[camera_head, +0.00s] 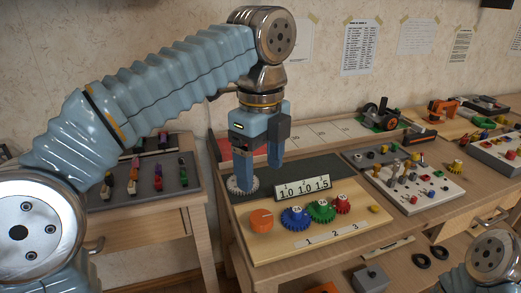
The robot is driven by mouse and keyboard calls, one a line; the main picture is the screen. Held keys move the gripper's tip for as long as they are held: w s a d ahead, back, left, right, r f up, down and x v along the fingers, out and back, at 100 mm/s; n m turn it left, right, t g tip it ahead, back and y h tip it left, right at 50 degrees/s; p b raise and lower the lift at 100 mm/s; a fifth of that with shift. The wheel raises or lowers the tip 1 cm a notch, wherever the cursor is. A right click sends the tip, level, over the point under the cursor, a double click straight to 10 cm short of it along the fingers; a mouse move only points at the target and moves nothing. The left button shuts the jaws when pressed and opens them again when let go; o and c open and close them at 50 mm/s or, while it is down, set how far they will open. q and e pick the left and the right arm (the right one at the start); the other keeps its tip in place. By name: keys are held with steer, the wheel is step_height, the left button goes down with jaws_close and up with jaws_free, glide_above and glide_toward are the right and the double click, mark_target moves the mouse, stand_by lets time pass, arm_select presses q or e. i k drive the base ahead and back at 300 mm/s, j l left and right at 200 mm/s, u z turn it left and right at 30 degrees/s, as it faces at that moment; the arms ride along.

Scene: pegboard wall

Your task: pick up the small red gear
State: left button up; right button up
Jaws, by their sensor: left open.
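The small red gear (342,204) stands on the wooden board (290,245), at the right end of a row with a green gear (321,210) and a larger blue gear (295,218). My left gripper (258,178) points down, open and with nothing visible between its fingers. It is to the left of and behind the red gear, apart from it, over the dark panel. Its left finger is in front of or over a pale grey toothed disc (243,190); I cannot tell whether they touch. My right gripper is out of the picture.
A white pegged board (415,185) lies to the right. A tray of small pieces (150,190) is on the left table.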

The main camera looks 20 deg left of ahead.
mark_target(341, 206)
steer(key=k, duration=1)
